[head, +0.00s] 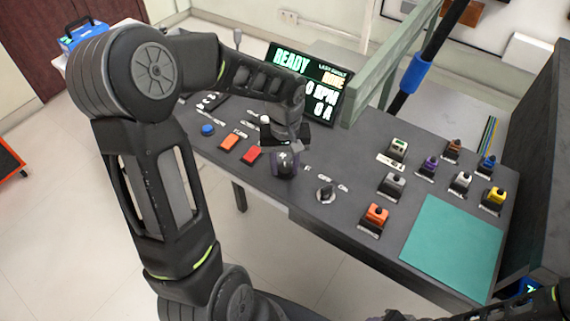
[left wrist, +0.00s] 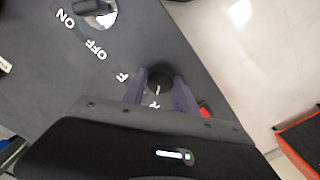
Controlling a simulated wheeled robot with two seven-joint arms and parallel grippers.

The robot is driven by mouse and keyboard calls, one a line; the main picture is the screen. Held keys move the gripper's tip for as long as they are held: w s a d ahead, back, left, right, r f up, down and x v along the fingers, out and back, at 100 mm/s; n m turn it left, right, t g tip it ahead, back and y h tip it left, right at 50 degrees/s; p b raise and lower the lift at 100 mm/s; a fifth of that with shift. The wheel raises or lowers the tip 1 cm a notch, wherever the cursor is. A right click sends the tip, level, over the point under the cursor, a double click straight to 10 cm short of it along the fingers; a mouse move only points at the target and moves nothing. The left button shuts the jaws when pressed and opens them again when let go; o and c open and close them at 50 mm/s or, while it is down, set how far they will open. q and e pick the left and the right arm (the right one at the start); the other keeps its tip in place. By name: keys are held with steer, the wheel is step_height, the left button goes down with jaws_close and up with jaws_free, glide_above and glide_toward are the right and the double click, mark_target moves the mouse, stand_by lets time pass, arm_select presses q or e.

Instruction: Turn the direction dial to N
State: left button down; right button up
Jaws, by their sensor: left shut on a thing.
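The direction dial (left wrist: 158,84) is a round black knob with a pale pointer line in the left wrist view. An F label shows at its left and another white letter below it, partly hidden by my gripper body. My left gripper (left wrist: 160,92) has its two purple fingers on either side of the knob and is shut on it. In the head view my left gripper (head: 285,165) reaches down onto the console and hides the dial. Where the pointer aims is hard to read. My right gripper is not seen; only dark parts of my right arm show at the lower right.
An ON/OFF knob (head: 325,193) sits right of the dial on the dark console (head: 330,220). Orange (head: 229,143) and red (head: 251,154) buttons lie left. A READY display (head: 305,80) stands behind. Several coloured blocks and a teal mat (head: 450,245) are at the right.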

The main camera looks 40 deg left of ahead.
mark_target(285, 168)
arm_select(q)
steer(key=m, duration=0.3)
steer(key=shift+m, duration=2)
steer(key=c, duration=0.9)
jaws_free()
steer(key=shift+c, duration=0.2)
step_height(285, 168, up, 8)
steer(key=shift+f, duration=0.1)
